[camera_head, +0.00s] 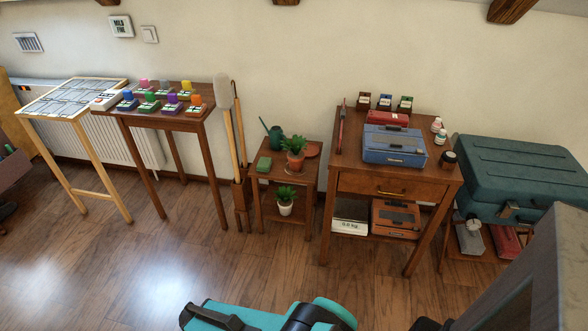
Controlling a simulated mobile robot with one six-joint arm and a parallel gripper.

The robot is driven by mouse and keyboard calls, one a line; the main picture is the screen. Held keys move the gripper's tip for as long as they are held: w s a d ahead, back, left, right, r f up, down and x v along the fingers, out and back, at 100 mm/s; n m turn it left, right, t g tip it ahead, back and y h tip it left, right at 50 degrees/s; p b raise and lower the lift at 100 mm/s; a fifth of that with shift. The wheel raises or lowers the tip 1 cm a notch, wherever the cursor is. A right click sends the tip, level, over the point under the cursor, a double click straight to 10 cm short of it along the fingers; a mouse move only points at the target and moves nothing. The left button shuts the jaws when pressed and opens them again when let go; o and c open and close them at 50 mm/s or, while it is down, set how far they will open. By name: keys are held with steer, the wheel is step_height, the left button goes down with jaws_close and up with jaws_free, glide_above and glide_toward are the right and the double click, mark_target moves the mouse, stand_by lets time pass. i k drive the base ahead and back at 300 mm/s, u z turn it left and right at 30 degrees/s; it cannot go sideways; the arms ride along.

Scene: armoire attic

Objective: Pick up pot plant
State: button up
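Two pot plants show in the head view, both at the small brown side table (268,180) by the wall. One pot plant in a terracotta pot (295,161) stands upright on the table's top. Another in a white pot (285,208) stands upright on the lower shelf. Teal and black parts of my arm show at the bottom edge, well apart from both plants. My gripper's fingertips are not in view.
The wooden floor (200,260) in front is clear.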

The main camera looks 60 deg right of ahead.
mark_target(296, 156)
steer(key=i, duration=0.9)
steer(key=u, duration=0.05)
